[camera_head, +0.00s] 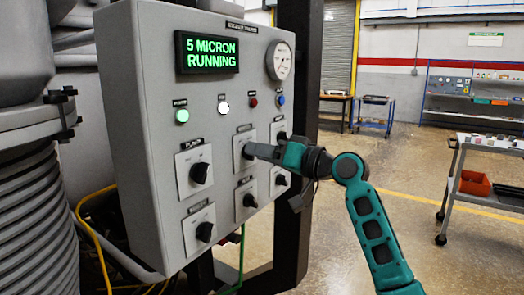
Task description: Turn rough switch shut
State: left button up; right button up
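A grey control box (145,130) carries several rotary switches with black knobs on pale plates, in two columns of smaller plates and a left column. The labels above them are too small to read, so I cannot tell which is the rough switch. My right gripper (250,151) reaches in from the right, its grey fingers at the upper middle switch (240,140). They cover that switch's knob, and I cannot tell whether they are closed on it. The upper left switch (198,172), lower left switch (203,231) and lower middle switch (249,200) are uncovered. My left gripper is out of view.
The display (208,53) reads "5 MICRON RUNNING". A round gauge (279,61) and small lamps, one lit green (182,115), sit above the switches. A dark post (300,90) stands behind the box. A cart (480,165) stands at right; the floor between is clear.

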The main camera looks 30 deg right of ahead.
jog(key=shift+w, duration=0.15)
jog(key=shift+c, duration=0.2)
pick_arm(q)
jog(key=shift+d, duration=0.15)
pick_arm(e)
grip_shut()
